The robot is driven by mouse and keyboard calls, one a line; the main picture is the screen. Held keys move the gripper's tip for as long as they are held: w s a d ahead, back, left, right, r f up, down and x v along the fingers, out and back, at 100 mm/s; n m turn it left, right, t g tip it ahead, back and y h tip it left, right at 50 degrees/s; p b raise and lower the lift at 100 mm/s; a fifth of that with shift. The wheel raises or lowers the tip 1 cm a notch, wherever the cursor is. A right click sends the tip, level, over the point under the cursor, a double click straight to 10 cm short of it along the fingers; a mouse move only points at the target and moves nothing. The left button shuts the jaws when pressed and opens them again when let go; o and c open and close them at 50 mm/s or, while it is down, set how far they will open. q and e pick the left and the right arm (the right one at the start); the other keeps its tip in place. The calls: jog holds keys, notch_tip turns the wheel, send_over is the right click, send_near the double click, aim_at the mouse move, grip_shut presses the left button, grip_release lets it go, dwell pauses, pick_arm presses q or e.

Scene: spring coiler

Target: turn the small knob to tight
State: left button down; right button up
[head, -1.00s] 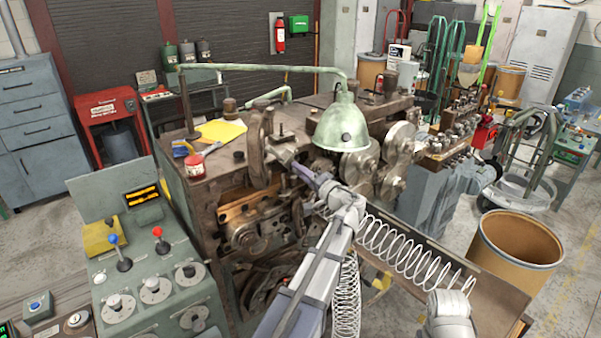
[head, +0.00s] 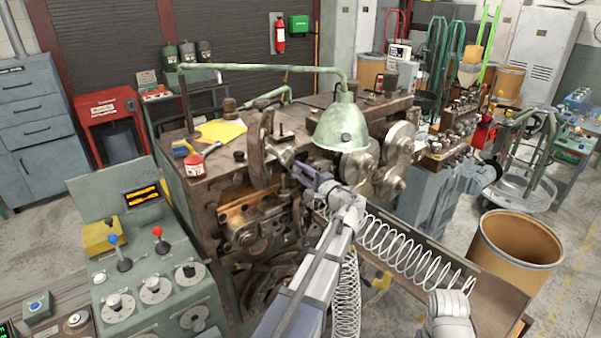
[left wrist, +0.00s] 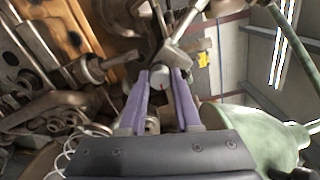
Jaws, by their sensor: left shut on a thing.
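In the head view my left gripper (head: 303,172) reaches in to the machine's front, left of the green lamp shade; the knob is too small to make out there. The red mark's setting cannot be read. My right gripper is not in view.
The green lamp shade (head: 341,125) hangs close by my left gripper; it also fills the lower right of the left wrist view (left wrist: 262,128). A long coiled spring (head: 410,252) lies right of my left arm. A control console (head: 150,285) stands at left, a brown drum (head: 515,250) at right.

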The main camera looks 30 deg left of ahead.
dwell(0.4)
pick_arm(q)
jog(key=c, duration=0.6)
grip_release()
jog(key=v, duration=0.8)
jog(key=shift+a+f, duration=0.1)
jog(key=s+d+f+n+g+h, duration=0.3)
jog(key=s+d+f+h, duration=0.3)
jog(key=f, duration=0.4)
jog(key=s+d+f+n+g+h, duration=0.25)
jog(key=s+d+f+h, duration=0.3)
jog(key=s+f, duration=0.35)
jog(key=s+d+f+m+h+b, duration=0.1)
jog(key=s+d+f+h+b, duration=0.1)
jog(key=d, duration=0.7)
jog(key=s+d+f+m+g+h+b, duration=0.1)
jog(key=s+d+f+h+b, duration=0.1)
jog(key=s+d+f, duration=0.3)
jog(key=s+d, duration=0.2)
jog(key=d, duration=0.2)
jog(key=shift+s+f+b, duration=0.2)
jog(key=shift+f+b, duration=0.05)
jog(key=shift+b, duration=0.15)
